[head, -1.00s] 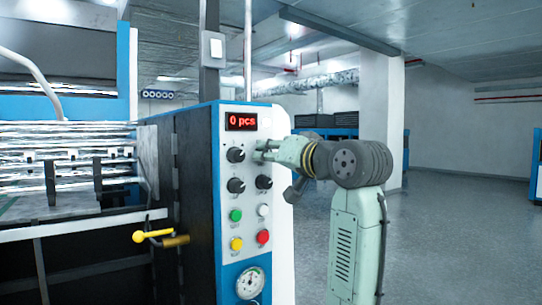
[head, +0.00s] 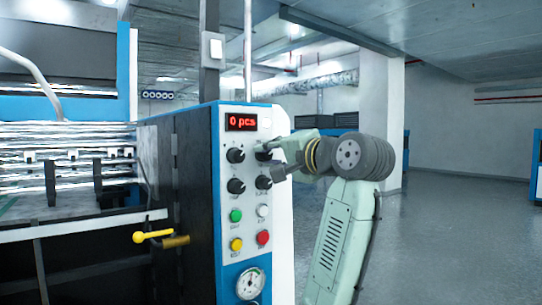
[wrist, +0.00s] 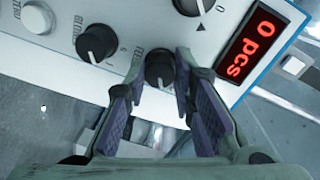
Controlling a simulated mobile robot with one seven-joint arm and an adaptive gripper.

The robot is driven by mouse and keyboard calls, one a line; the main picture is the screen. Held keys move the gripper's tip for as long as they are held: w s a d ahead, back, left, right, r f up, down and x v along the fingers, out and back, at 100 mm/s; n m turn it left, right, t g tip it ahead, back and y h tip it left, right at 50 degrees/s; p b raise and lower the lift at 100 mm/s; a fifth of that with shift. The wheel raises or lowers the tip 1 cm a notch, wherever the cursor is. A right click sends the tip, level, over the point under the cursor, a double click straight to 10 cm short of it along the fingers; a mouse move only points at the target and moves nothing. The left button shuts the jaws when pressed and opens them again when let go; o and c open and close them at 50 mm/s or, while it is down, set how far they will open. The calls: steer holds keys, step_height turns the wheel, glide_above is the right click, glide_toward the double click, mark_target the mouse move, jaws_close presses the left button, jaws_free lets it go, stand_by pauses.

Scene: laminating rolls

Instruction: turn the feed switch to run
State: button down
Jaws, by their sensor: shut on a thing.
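The feed switch is a black round knob at the upper right of the panel's knob group. In the head view my gripper (head: 274,152) reaches the panel from the right. The knob's exact pointer position is hard to read.
The control panel (head: 217,220) has other black knobs close by (head: 236,186), coloured buttons below, a gauge (head: 250,284) and a red display (head: 241,122) reading 0 pcs. A yellow-handled lever (head: 152,236) sticks out at left. The floor at right (head: 450,230) is open.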

stand_by(0.3)
steer(key=c, duration=1.3)
jaws_free()
steer(key=shift+c, duration=0.2)
steer(key=v, duration=1.2)
steer(key=shift+d, duration=0.1)
